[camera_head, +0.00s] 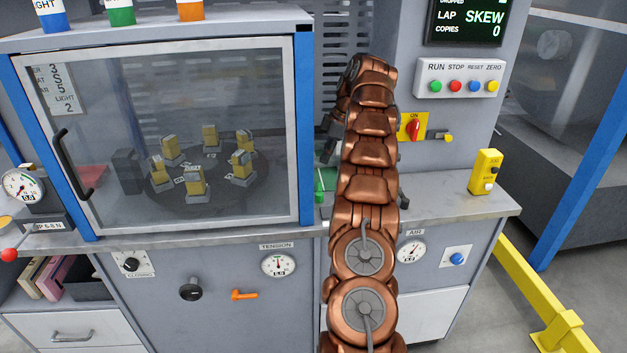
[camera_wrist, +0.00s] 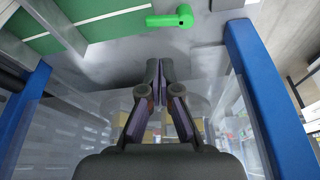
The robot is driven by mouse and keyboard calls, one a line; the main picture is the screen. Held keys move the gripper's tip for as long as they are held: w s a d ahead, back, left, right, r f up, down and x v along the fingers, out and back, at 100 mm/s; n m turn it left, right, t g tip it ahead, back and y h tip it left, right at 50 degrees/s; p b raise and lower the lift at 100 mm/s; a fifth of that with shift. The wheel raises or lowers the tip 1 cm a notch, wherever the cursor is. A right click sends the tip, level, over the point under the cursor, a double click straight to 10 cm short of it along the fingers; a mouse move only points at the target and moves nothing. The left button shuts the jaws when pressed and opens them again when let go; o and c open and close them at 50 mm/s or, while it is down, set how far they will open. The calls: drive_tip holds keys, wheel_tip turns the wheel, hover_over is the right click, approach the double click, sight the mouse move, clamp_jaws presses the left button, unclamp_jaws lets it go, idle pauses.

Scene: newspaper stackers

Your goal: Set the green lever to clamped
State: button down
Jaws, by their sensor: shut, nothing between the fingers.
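The green lever (camera_wrist: 170,18) shows at the top of the wrist view. It has a round hub at its right end and a short handle pointing left in the picture. My gripper (camera_wrist: 160,66) is shut and empty, its fingertips below the lever in the picture and apart from it. In the head view a small green part (camera_head: 319,188), which looks like the lever, shows just left of my arm. My arm hides most of the area around it. I cannot read any clamp marking.
The glass-fronted cabinet (camera_head: 295,130) stands left of my arm, with a blue post (camera_wrist: 265,100) close on the right in the wrist view. A red rotary switch (camera_head: 413,128) and a yellow box (camera_head: 485,172) are to the right. Green plates (camera_wrist: 100,20) lie beside the lever.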

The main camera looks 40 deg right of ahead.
sight(320, 192)
drive_tip(key=shift+w+a+f, duration=0.1)
drive_tip(key=shift+f, duration=0.05)
drive_tip(key=shift+p+x, duration=0.85)
drive_tip(key=shift+x, duration=3.95)
